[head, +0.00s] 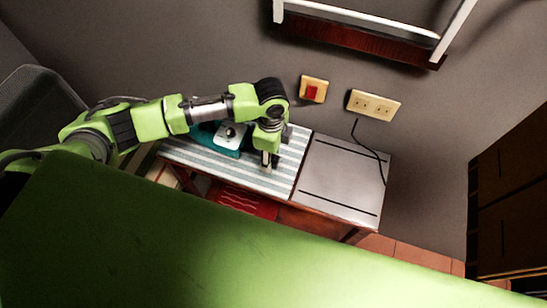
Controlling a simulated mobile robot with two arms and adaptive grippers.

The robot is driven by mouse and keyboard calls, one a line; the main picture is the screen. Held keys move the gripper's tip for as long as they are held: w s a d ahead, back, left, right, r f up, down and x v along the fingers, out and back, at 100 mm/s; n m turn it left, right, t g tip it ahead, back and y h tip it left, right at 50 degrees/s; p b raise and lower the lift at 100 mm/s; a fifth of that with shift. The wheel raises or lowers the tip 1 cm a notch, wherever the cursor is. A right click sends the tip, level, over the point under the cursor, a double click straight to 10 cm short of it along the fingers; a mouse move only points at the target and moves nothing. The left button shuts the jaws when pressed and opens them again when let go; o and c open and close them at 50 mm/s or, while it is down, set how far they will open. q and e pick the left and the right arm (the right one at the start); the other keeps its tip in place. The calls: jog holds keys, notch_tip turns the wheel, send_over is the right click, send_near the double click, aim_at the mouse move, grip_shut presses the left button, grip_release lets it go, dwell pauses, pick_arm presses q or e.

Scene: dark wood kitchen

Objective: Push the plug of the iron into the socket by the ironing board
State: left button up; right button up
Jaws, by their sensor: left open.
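The teal iron (228,138) is on the striped ironing board (286,172), partly hidden behind my left arm. A cream socket plate (373,105) is on the grey wall to the right, above the board. A thin dark cord (372,152) runs from just below the socket plate down over the grey end of the board. I cannot make out a plug at its upper end, nor where it joins the iron. My left gripper (269,160) is open, pointing down over the striped cover, just right of the iron and well left of the cord. My right gripper is out of view.
A red switch on a cream plate (313,90) is left of the socket. A white-framed rack with a dark wood shelf (350,36) hangs above. A dark cabinet (510,200) stands at the right. Red cloth (243,202) lies beneath the board. The grey board end is mostly clear.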

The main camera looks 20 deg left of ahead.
pick_arm(q)
jog(key=shift+f, duration=0.45)
jog(key=c, duration=1.1)
jog(key=shift+r, duration=0.15)
jog(key=shift+r, duration=0.25)
notch_tip(320, 180, up, 3)
jog(key=shift+s+d+f+b, duration=0.1)
jog(key=shift+f+b, duration=0.1)
jog(key=shift+b, duration=0.65)
jog(key=s+d+r, duration=0.1)
jog(key=s+r, duration=0.2)
jog(key=s, duration=0.1)
jog(key=s+r+b, duration=0.1)
jog(key=s+r, duration=0.2)
jog(key=s, duration=0.2)
jog(key=s+d+r+b, duration=0.1)
jog(key=s+r, duration=0.2)
jog(key=s, duration=0.1)
jog(key=shift+s+d+r, duration=0.25)
jog(key=shift+d+r, duration=0.05)
jog(key=shift+r, duration=0.05)
